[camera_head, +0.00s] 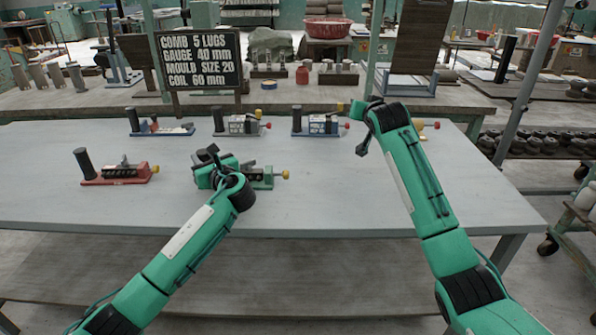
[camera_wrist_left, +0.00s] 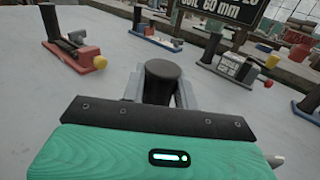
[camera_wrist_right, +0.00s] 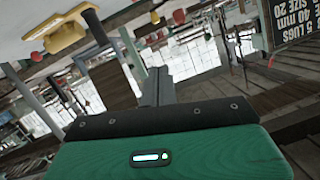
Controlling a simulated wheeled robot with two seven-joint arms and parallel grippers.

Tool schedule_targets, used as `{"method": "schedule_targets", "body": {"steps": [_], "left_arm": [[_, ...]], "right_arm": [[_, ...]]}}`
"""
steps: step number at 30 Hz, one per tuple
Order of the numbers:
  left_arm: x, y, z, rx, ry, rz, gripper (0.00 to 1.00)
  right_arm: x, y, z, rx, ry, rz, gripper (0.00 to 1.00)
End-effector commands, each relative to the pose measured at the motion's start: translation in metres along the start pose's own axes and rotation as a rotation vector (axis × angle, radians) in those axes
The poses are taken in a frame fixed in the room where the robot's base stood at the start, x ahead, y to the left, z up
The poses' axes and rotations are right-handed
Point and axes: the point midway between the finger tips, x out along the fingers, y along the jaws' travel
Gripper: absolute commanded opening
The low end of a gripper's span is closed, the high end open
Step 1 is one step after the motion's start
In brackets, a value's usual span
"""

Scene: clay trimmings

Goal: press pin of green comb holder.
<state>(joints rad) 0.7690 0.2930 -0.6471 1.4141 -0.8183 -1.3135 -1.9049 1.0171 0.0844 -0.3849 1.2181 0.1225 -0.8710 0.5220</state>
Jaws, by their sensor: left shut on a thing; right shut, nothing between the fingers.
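The green comb holder (camera_head: 262,178) stands on the near part of the grey table, partly covered by my left gripper and wrist. A yellow knob (camera_head: 285,174) sticks out at its right end. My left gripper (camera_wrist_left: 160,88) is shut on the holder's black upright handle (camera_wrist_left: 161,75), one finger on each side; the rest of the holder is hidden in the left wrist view. My right gripper (camera_wrist_right: 157,86) is shut and empty, raised over the table's right part, well apart from the green holder. In the head view its fingers are hard to make out.
A red holder (camera_head: 115,180) stands to the left. Blue and grey holders (camera_head: 240,125) line the back of the table (camera_head: 380,205), near a black sign (camera_head: 200,60). A yellow holder (camera_wrist_right: 58,37) is by my right arm. The table's front right is clear.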

Motion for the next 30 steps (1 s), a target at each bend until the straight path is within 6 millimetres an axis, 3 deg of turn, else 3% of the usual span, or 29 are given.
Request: {"method": "schedule_targets", "body": {"steps": [9,15,21,30], "left_arm": [[0.000,0.000,-0.001,0.001,0.001,-0.001,0.00],[0.000,0.000,-0.001,0.000,0.001,-0.001,0.00],[0.000,0.000,-0.001,0.000,0.001,-0.001,0.00],[0.000,0.000,-0.001,0.000,0.001,-0.001,0.00]], "right_arm": [[-0.041,-0.042,0.070,0.093,-0.488,-0.115,0.00],[-0.079,-0.066,0.098,0.077,-0.733,-0.211,0.00],[-0.101,-0.076,0.110,0.054,-0.851,-0.265,0.00],[-0.105,-0.077,0.111,0.050,-0.869,-0.274,0.00]]}}
